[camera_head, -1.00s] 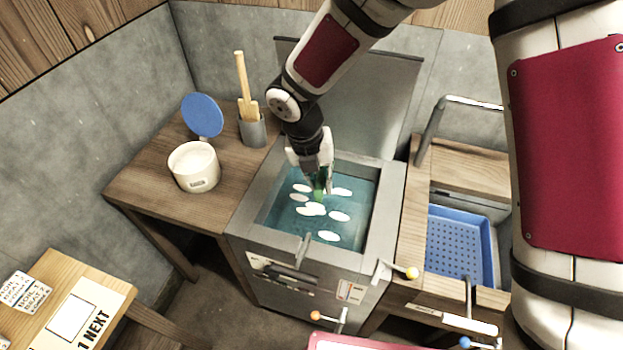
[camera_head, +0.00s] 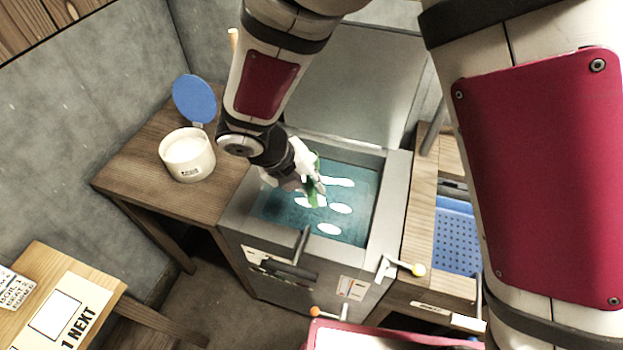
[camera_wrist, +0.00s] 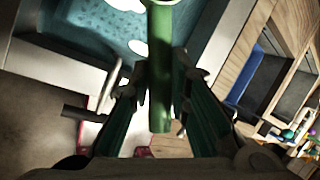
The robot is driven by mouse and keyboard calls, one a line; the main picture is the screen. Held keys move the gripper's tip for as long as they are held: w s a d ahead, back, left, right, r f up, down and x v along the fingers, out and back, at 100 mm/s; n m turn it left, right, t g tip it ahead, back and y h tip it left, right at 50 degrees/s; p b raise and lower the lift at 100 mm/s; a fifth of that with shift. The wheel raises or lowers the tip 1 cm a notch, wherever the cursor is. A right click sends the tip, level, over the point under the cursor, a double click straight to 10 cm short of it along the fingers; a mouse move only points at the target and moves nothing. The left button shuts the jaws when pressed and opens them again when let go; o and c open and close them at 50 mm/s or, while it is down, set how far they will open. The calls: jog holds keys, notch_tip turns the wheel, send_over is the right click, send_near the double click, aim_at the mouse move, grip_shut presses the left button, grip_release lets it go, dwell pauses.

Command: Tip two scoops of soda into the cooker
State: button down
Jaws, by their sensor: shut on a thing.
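The cooker (camera_head: 391,205) is an open grey metal vat of teal liquid with several white oval pieces in it. My gripper (camera_head: 312,183) is over the cooker's opening and tilted. It is shut on a green scoop (camera_head: 314,198), whose handle (camera_wrist: 160,75) runs between the fingers in the wrist view. The scoop's round end shows only in part at the top edge there, so its contents cannot be told. A white tub (camera_head: 188,168) of white powder, likely the soda, stands left of the cooker with its blue lid (camera_head: 194,98) raised.
The tub stands on a wooden table (camera_head: 150,190). The cooker's raised lid (camera_head: 360,85) is behind the vat. A blue perforated tray (camera_head: 455,235) is to the right. Levers with coloured knobs stick out at the cooker's front (camera_head: 417,270). A small table (camera_head: 60,265) with cards is front left.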

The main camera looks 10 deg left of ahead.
jog(key=shift+s+a+f+n+t+h+b, duration=0.1)
jog(key=shift+a+f+n+t+h+b, duration=0.15)
jog(key=shift+n+t+h+b, duration=1.05)
jog(key=shift+s+a+f+n+t+h+b, duration=0.25)
jog(key=shift+t+h, duration=0.6)
jog(key=shift+h, duration=1.1)
jog(key=shift+w+a+f+n+t+h+b, duration=0.1)
jog(key=shift+f+n+t+h+b, duration=0.15)
jog(key=shift+n+t+h+b, duration=0.75)
jog(key=shift+s+h+p, duration=0.1)
jog(key=shift+h+p, duration=0.3)
jog(key=shift+h, duration=0.25)
